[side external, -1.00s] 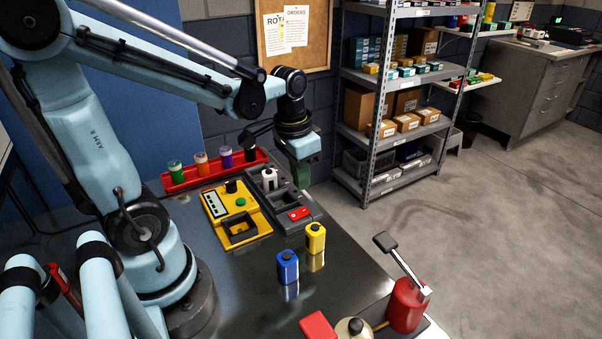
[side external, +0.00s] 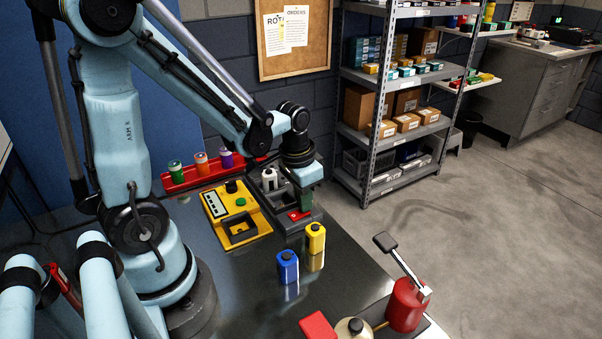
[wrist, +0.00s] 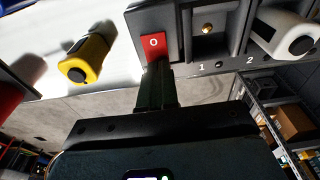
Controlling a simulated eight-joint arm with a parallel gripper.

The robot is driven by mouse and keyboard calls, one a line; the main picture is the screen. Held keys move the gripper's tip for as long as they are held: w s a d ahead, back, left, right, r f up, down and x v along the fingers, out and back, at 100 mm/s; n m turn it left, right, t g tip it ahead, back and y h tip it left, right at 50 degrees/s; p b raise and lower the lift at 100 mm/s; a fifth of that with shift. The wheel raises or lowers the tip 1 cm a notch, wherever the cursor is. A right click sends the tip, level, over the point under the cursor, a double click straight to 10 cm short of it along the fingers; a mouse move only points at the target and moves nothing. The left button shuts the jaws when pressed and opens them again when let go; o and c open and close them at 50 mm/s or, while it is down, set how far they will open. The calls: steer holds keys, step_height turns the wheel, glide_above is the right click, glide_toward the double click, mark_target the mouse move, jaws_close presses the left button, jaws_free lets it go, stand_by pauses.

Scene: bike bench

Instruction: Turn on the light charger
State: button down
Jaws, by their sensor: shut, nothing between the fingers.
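The dark grey charger (side external: 280,212) stands at the back of the bench, with a red rocker switch (side external: 297,215) at its near end. In the wrist view the switch (wrist: 154,44) shows a white O. A white unit (side external: 269,180) sits in the charger's far bay, and it also shows at the bay marked 2 in the wrist view (wrist: 283,32). The bay marked 1 (wrist: 208,28) is empty, with a brass contact. My gripper (side external: 305,206) is shut and empty, pointing down. Its tips (wrist: 155,73) are right at the switch's edge; whether they touch cannot be told.
A yellow charger (side external: 216,205) with a green button stands left of the grey one. Yellow (side external: 315,238) and blue (side external: 288,267) units stand in front. A red rack (side external: 184,186) with coloured containers is behind. A red can (side external: 406,305) stands near right. The bench's front middle is clear.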

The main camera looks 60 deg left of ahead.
steer(key=shift+f, duration=0.15)
stand_by(0.3)
steer(key=shift+s+r, duration=0.25)
steer(key=shift+s, duration=0.45)
step_height(320, 180, up, 14)
steer(key=w, duration=0.1)
steer(key=shift+w, duration=0.35)
stand_by(0.4)
